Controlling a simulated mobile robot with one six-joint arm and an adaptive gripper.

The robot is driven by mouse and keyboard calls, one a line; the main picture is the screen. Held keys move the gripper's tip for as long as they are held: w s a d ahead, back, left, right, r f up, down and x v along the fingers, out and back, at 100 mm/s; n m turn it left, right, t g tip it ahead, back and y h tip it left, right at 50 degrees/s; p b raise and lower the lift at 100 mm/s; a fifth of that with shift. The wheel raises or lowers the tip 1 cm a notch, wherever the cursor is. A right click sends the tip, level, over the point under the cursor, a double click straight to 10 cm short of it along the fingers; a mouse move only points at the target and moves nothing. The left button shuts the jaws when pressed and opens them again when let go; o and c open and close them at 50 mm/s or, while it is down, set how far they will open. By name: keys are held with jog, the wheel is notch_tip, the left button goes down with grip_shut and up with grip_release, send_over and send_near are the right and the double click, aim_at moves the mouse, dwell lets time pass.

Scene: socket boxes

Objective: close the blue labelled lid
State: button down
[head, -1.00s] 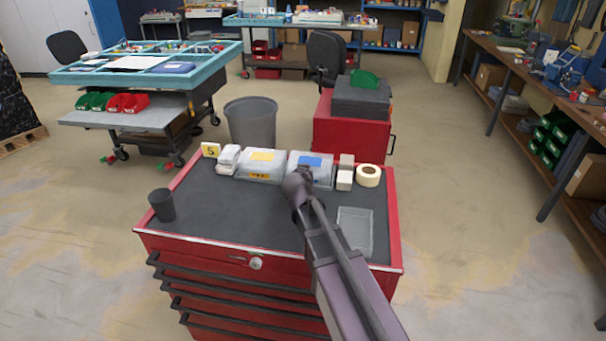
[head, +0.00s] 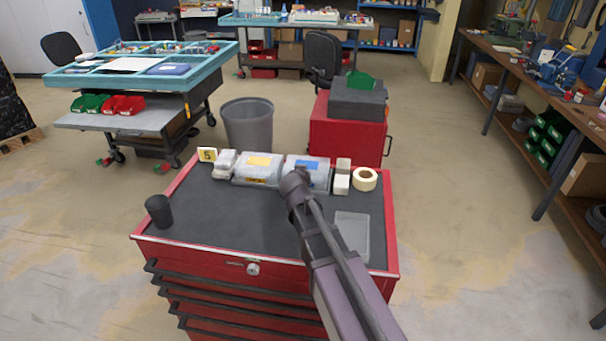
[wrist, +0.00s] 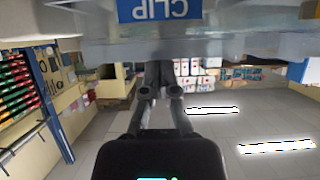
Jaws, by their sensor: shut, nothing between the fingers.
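The blue labelled lid (head: 307,164) is on a translucent box (head: 320,181) in the back row on the red tool cabinet. In the wrist view its blue label (wrist: 160,9) reads "CLIP" upside down, at the top edge. The pale lid or box edge (wrist: 235,45) runs across below it. My gripper (wrist: 173,92) is shut and empty, its fingertips close to that edge; I cannot tell whether they touch. In the head view my arm's end hides the fingers and the box's front left. I cannot tell exactly how far the lid is tilted.
A similar box with a yellow label (head: 258,162) stands directly to the left. White blocks (head: 341,184) and a tape roll (head: 364,179) stand to the right. A clear tray (head: 353,233) lies beside my arm. A dark cup (head: 159,211) stands front left. The dark mat (head: 235,215) is mostly clear.

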jog(key=s, duration=0.2)
jog(key=s+a+b, duration=0.1)
jog(key=s, duration=0.2)
jog(key=s+a, duration=0.1)
jog(key=s, duration=0.2)
jog(key=shift+s+f, duration=0.15)
jog(key=shift+s, duration=0.05)
jog(key=shift+s+a+f+b, duration=0.15)
jog(key=shift+s+b, duration=0.05)
jog(key=shift+s, duration=0.2)
jog(key=shift+s+a+f+b, duration=0.1)
jog(key=shift+s+b, duration=0.1)
jog(key=shift+s, duration=0.15)
jog(key=shift+r, duration=0.2)
